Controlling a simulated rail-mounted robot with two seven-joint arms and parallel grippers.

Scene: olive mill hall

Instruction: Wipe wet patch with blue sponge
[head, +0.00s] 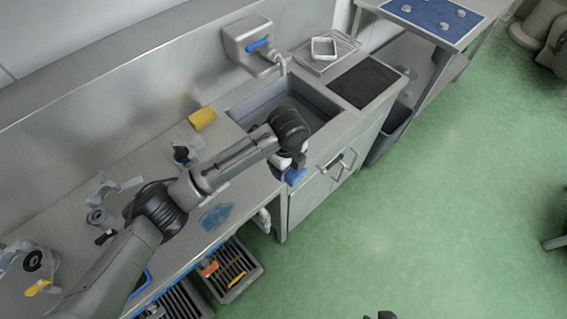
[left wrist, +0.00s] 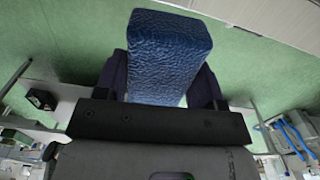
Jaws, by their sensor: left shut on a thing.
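My left gripper (head: 293,167) is shut on the blue sponge (head: 296,176), near the front edge of the counter by the sink. In the left wrist view the blue sponge (left wrist: 168,58) stands out between the two dark fingers, with green floor behind it. The wet patch (head: 216,215) is a bluish smear on the metal counter, to the left of and nearer than the gripper. The sponge is apart from the patch. A small dark piece at the bottom edge of the head view may be my right gripper (head: 380,316); its jaws cannot be made out.
A yellow sponge (head: 202,118) lies at the back of the counter (head: 150,165). The sink (head: 315,102) is to its right, below a wall dispenser (head: 250,42). Several fittings stand on the left counter. Crates (head: 228,275) sit below the front edge. The green floor is open at right.

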